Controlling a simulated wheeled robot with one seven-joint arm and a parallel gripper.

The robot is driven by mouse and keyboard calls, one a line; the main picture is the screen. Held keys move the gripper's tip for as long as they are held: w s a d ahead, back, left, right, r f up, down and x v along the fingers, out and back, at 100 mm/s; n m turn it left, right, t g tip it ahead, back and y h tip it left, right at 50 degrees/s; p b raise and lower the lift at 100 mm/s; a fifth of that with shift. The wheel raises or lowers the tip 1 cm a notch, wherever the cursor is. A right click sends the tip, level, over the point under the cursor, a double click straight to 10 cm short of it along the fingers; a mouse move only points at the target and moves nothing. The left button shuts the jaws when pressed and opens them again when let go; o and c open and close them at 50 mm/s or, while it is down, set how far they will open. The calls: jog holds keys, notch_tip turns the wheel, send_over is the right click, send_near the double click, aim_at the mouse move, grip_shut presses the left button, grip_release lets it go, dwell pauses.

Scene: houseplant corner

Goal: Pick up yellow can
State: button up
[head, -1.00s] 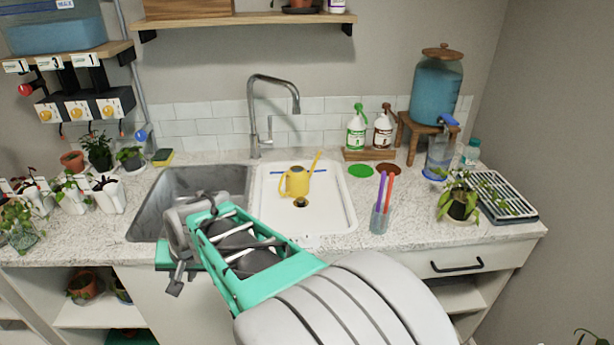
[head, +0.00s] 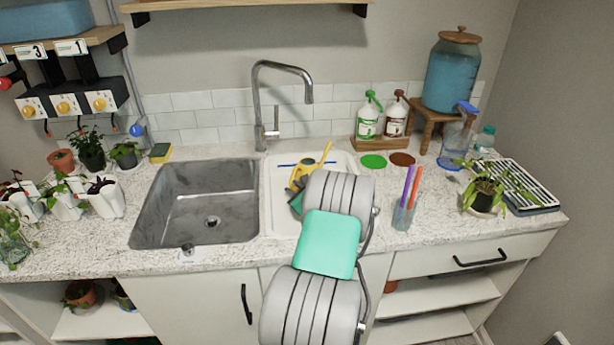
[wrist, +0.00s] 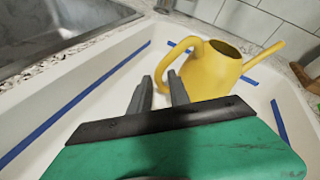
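The yellow can (head: 299,177) is a watering can with a long spout. It stands in the white basin, partly hidden by my arm in the head view. In the wrist view the can (wrist: 213,74) shows its body, its spout pointing right and its looped handle toward the left. My gripper (wrist: 161,82) has its two fingers apart, just in front of the handle. The lower end of the handle shows in line with the gap between the fingers. I cannot tell whether a finger touches it. In the head view the fingers are mostly hidden behind my arm.
The white basin (head: 283,224) has blue strips on its walls. The grey steel sink (head: 190,200) left of it is empty. A tap (head: 257,105) rises behind. A glass with colored sticks (head: 402,216) stands close right of my arm. Spray bottles (head: 368,118) stand at the back.

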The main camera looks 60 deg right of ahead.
jog(key=x, duration=0.4)
jog(key=shift+w+d+f, duration=0.1)
jog(key=shift+w+d, duration=0.05)
jog(key=shift+w, duration=0.2)
grip_shut()
dwell(0.9)
jog(key=shift+r, duration=0.25)
